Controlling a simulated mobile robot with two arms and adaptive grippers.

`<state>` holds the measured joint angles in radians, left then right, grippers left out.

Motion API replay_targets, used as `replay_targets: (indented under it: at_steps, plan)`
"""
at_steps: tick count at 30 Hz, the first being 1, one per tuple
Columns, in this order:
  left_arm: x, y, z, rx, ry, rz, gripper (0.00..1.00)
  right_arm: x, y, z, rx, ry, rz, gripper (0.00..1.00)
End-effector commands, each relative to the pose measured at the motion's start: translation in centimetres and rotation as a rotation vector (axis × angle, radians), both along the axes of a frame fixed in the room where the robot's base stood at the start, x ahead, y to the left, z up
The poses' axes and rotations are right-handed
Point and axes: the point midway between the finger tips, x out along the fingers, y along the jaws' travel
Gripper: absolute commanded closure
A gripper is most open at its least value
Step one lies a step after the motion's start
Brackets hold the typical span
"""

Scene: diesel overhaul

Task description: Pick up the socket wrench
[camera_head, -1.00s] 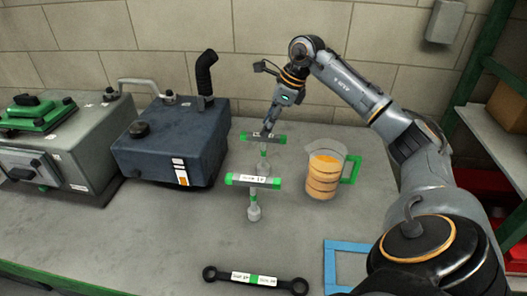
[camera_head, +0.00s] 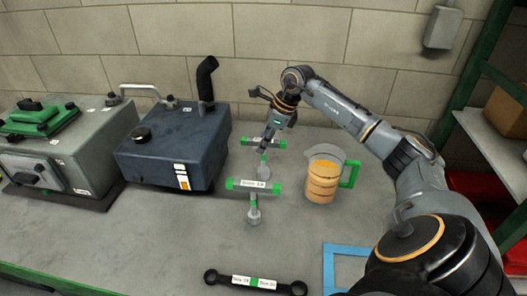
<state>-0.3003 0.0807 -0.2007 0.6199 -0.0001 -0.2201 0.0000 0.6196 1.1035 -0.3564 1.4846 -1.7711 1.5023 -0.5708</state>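Two T-handled socket wrenches with green-ended handles stand on the grey bench in the head view. The nearer one (camera_head: 253,187) is upright, with its socket end on the bench. The farther one (camera_head: 248,141) stands behind it, and its lower part is partly hidden by the nearer handle. My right gripper (camera_head: 266,144) reaches down from above at the farther wrench's handle. Its fingers are small and overlap the handle, so I cannot tell whether they are open or touch it. My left gripper is out of view.
A clear jug (camera_head: 323,178) of orange liquid with a green handle stands right of the wrenches. A dark blue tank (camera_head: 160,155) and a grey machine (camera_head: 78,150) stand left. A double-ended spanner (camera_head: 256,282) and blue frame (camera_head: 328,270) lie in front.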

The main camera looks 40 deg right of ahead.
Motion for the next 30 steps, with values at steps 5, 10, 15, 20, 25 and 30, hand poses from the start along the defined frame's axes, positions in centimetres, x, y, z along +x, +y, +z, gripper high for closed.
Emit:
replay_targets:
  at_steps: [5, 10, 15, 20, 25, 30]
  plan:
    - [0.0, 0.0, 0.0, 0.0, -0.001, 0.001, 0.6, 0.0, 0.0, 0.1, 0.0, -0.003, -0.001, 1.0]
    - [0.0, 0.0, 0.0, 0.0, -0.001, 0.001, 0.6, 0.0, 0.0, 0.1, 0.0, -0.003, -0.001, 1.0]
    - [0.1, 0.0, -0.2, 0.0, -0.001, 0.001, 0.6, 0.1, 0.0, 0.9, -0.001, -0.004, 0.0, 1.0]
    - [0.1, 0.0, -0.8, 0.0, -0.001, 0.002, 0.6, 0.2, 0.0, 3.1, -0.001, -0.009, 0.0, 1.0]
    - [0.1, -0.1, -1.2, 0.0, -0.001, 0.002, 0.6, 0.1, 0.0, 6.4, 0.0, -0.008, -0.001, 1.0]
    - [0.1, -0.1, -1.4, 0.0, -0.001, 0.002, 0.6, 0.1, 0.0, 8.9, 0.001, -0.006, 0.0, 1.0]
